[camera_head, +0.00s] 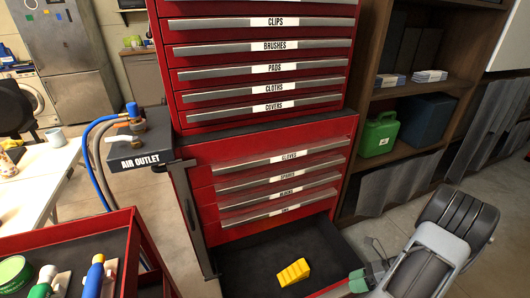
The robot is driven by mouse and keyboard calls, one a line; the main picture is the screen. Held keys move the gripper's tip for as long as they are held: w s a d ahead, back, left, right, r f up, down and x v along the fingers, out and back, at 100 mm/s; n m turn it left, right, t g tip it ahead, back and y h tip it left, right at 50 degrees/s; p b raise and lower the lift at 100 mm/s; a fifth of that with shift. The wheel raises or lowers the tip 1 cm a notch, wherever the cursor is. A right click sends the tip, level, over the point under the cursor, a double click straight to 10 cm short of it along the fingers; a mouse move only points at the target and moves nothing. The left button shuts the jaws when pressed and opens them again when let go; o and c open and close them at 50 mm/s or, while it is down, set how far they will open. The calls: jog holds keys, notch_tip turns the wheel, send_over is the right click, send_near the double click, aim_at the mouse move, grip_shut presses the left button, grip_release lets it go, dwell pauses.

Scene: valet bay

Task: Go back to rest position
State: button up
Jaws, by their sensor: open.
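My gripper (366,268) is at the lower right, over the right edge of the open bottom drawer (240,267) of the red tool cabinet (180,60). Its jaws are apart, and I see nothing between them. A yellow wedge-shaped block (294,272) lies on the dark drawer floor, to the left of my gripper and apart from it. My arm comes in from the right and hides part of the floor and the drawer's right side.
The cabinet's labelled upper drawers look shut. An air outlet box (140,140) with hoses stands left of it. A red cart (120,235) holding a green tin (15,272) is at lower left. Shelves with a green can (379,135) stand right. Some floor (505,215) shows at far right.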

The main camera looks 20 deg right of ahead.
jog(key=w+a+r+n+h+p, duration=0.1)
jog(key=a+r+n+h+p, duration=0.2)
jog(key=r+n, duration=0.7)
jog(key=w+a+r+n+h+p, duration=0.2)
jog(key=a+r+n+h+p, duration=0.2)
jog(key=r, duration=1.3)
jog(key=w+a+r+n+h+p, duration=0.1)
jog(key=a+r+n+h+p, duration=0.3)
jog(key=a+r+n+p, duration=0.4)
jog(key=a+r+n, duration=0.5)
jog(key=a+n, duration=0.1)
jog(key=n, duration=0.2)
jog(key=shift+w+r+t+p, duration=0.2)
jog(key=shift+r+t+p, duration=0.05)
jog(key=shift+t+p, duration=0.05)
jog(key=shift+a, duration=0.1)
